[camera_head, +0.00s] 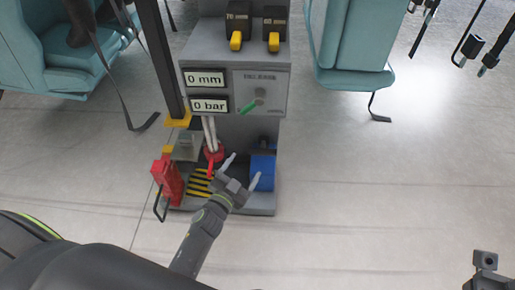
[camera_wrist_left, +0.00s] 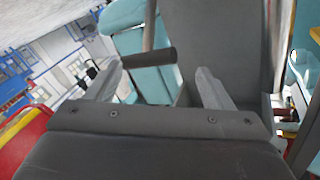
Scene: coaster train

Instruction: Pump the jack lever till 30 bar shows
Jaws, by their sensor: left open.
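The grey console (camera_head: 223,75) shows "0 mm" on its upper display (camera_head: 206,78) and "0 bar" on its lower display (camera_head: 209,105). My left gripper (camera_head: 243,170) is open and empty in front of the console's base, between a red part (camera_head: 213,155) and a blue block (camera_head: 262,173). In the left wrist view a dark cylindrical grip (camera_wrist_left: 150,58) lies across the gap just beyond the open fingers (camera_wrist_left: 160,85); it may be the jack lever, but I cannot tell. The lever is not clearly seen in the head view. My right gripper's fingers do not show.
A red unit (camera_head: 168,182) with a black loop stands at the base's left. Teal seats (camera_head: 352,45) flank the console.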

